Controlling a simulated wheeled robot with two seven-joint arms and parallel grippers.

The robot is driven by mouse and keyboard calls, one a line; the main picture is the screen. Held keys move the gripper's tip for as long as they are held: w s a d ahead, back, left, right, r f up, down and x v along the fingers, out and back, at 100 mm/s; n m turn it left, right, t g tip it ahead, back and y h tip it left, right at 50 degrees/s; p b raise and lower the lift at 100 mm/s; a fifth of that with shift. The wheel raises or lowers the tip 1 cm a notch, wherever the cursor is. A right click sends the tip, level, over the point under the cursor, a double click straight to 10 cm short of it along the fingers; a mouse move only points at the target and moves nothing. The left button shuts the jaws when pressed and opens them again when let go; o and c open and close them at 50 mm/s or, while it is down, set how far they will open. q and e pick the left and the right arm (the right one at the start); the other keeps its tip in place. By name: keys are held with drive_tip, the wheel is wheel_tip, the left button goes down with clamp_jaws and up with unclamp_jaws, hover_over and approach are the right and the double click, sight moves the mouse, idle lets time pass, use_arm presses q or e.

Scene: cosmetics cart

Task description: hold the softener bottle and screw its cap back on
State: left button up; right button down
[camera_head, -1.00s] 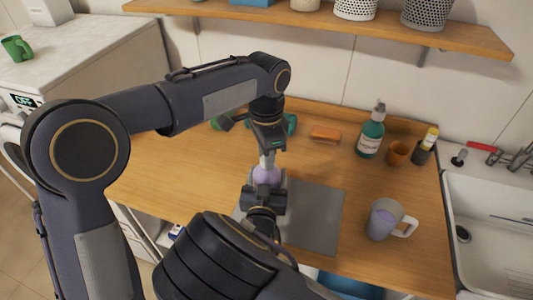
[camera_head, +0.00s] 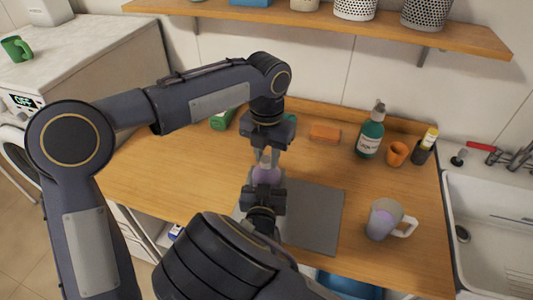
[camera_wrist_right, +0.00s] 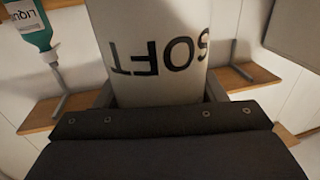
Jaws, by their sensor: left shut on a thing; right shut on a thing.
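The softener bottle (camera_head: 266,175) stands above the grey mat, its lilac top showing in the head view. The right wrist view shows its pale body (camera_wrist_right: 155,25) with upside-down "SOFT" lettering. My right gripper (camera_head: 265,190) is shut on the bottle's body, a finger on each side. My left gripper (camera_head: 267,156) points down from above, shut on the small pale cap (camera_head: 265,160) at the bottle's top. The fingers partly hide the cap, and I cannot tell how it sits on the neck.
The grey mat (camera_head: 315,215) lies on the wooden counter (camera_head: 170,180). A grey mug (camera_head: 383,220) stands at right. A teal pump bottle (camera_head: 370,138), orange sponge (camera_head: 325,133) and orange cup (camera_head: 397,153) stand behind. The sink (camera_head: 490,230) is at far right.

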use_arm(q)
drive_tip(key=o, duration=0.9)
drive_tip(key=shift+o, duration=0.2)
drive_tip(key=shift+r, duration=0.1)
drive_tip(key=shift+r, duration=2.15)
drive_tip(key=shift+c, duration=0.4)
